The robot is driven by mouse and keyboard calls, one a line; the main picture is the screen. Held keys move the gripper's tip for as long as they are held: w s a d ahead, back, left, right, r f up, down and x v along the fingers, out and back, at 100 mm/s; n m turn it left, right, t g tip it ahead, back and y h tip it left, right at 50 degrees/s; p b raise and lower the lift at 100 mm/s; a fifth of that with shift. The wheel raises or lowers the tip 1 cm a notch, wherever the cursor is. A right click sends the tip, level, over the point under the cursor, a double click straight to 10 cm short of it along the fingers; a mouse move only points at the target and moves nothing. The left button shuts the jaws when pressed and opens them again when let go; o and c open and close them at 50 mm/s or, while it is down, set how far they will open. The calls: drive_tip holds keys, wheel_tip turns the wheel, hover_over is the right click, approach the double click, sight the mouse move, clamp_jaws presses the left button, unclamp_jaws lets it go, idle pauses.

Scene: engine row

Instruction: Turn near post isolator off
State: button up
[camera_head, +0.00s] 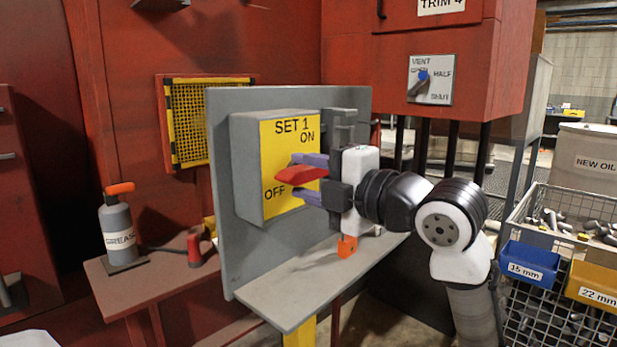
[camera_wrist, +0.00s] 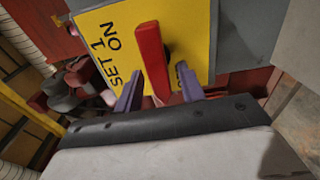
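The isolator is a grey box with a yellow face (camera_head: 272,150) marked SET 1, ON at the upper right and OFF at the lower left. Its red handle (camera_head: 302,174) lies nearly level in the head view, its left end just above the OFF word. My gripper (camera_head: 294,175) is in front of the face, with one purple finger above the handle and one below. In the wrist view the red handle (camera_wrist: 151,60) stands between the two open fingers (camera_wrist: 158,70), with gaps visible beside it. The handle's pivot is partly hidden.
The box is mounted on a grey upright panel (camera_head: 225,210) above a grey shelf (camera_head: 285,295). An orange block (camera_head: 347,247) is below my gripper. A grease bottle (camera_head: 118,232) stands left. A vent selector (camera_head: 431,80) is behind. Wire bins (camera_head: 570,225) stand right.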

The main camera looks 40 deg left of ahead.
drive_tip(key=d+b, duration=0.1)
drive_tip(key=d, duration=1.3)
drive_tip(key=shift+a, duration=0.1)
